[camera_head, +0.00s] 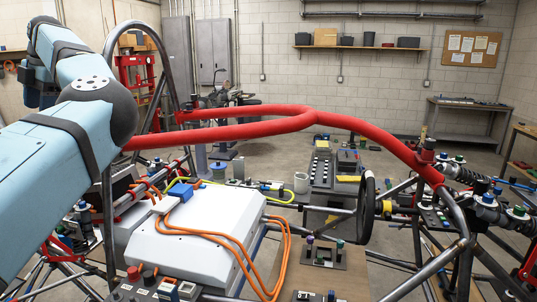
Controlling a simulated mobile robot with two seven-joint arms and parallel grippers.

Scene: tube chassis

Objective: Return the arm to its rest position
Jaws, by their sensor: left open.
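My left arm, light blue with dark joints, comes in large from the left. It bends at a dark rounded joint and folds back toward the upper left. The far end of the arm, at my left gripper (38,92), is mostly hidden behind the nearer links, and its fingertips cannot be made out. I see nothing held there. The arm appears in front of the red-padded tube (240,128) of the chassis; any gap between them cannot be judged. My right arm and gripper are not in view.
A white box (197,240) with orange cables (240,262) sits low in the chassis. Dark frame tubes (440,262) and a steering wheel (366,210) stand to the right. A workbench (465,115) and a wall shelf (360,47) are at the back. Open floor lies behind the chassis.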

